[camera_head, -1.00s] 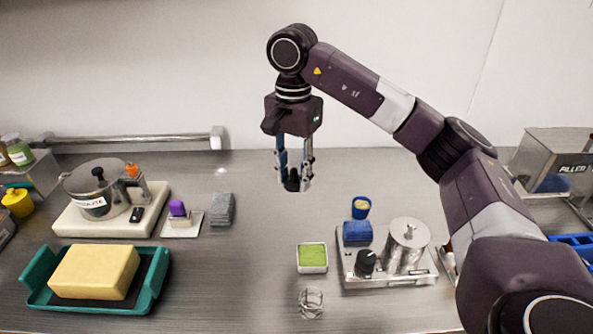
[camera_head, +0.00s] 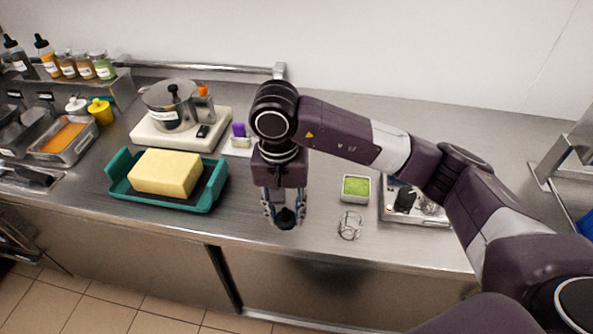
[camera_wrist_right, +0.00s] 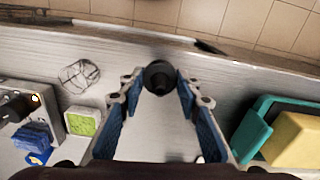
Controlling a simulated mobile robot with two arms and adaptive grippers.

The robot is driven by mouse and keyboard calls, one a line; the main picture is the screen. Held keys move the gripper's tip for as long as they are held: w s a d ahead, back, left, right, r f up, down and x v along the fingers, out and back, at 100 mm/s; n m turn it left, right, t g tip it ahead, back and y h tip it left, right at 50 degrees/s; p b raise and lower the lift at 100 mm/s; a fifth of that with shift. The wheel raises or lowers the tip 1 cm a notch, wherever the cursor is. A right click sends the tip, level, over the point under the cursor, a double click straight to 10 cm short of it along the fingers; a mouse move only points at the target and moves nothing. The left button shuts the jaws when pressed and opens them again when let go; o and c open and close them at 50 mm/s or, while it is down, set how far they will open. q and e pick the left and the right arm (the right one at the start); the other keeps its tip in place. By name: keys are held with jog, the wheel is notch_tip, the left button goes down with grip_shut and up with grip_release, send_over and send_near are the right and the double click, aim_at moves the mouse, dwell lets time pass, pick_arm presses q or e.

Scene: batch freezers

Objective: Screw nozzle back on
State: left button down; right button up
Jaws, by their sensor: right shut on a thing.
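My right gripper (camera_head: 284,211) points down over the front part of the steel counter, right of the teal tray. It is shut on a small black nozzle (camera_head: 286,221), held between the fingertips. The nozzle also shows in the right wrist view (camera_wrist_right: 158,76), round and dark between the blue-padded fingers. On the shelf at the back left stand a dark bottle (camera_head: 18,58) and an orange bottle (camera_head: 49,60), each with a black pointed tip. Shorter bottles (camera_head: 84,67) stand beside them. Which item the nozzle fits cannot be told. My left gripper is not in view.
The teal tray (camera_head: 200,203) holds a yellow block (camera_head: 165,172). A green-filled dish (camera_head: 356,188), a wire piece (camera_head: 350,226) and a metal tray (camera_head: 408,218) lie to the right. The counter's front edge is close to the gripper.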

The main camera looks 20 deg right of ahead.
jog(key=s+a+f+n, duration=0.3)
jog(key=s+f+n, duration=0.1)
jog(key=s+f, duration=0.55)
jog(key=s+d+f+n, duration=0.1)
jog(key=s+d, duration=0.2)
jog(key=d, duration=0.5)
jog(key=shift+s+f, duration=0.3)
jog(key=shift+s, duration=0.05)
